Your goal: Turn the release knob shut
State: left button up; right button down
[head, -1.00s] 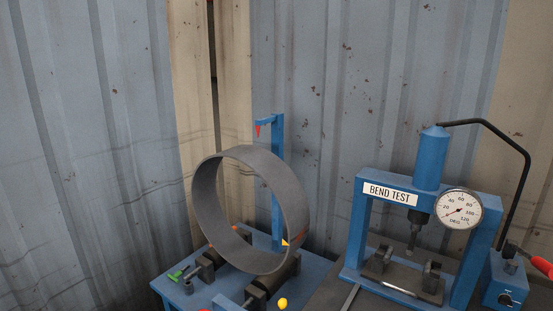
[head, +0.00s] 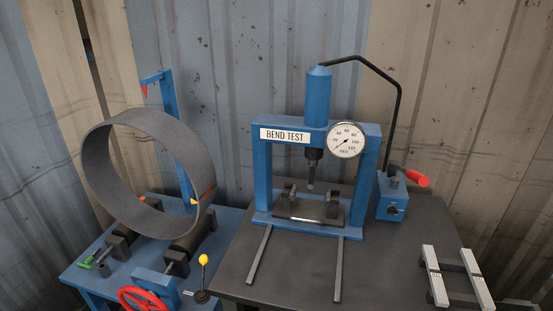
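The blue pump box (head: 388,201) stands at the right of the bend test press in the head view. A small dark knob (head: 393,211) sits on its front face and looks like the release knob. How far it is turned is too small to tell. A lever with a red grip (head: 417,178) reaches right from the top of the box. A black hose (head: 398,110) runs from the box up to the press cylinder. Neither of my grippers is in view.
The blue bend test press (head: 262,180) with a dial gauge (head: 346,141) stands on the dark table (head: 390,270). Two rails point forward from it. A rack with pale bars (head: 434,277) is at the right. A large grey pipe ring (head: 100,185) rests on rollers at left.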

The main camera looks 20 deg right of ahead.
aim_at(392, 210)
jog(key=z, duration=1.5)
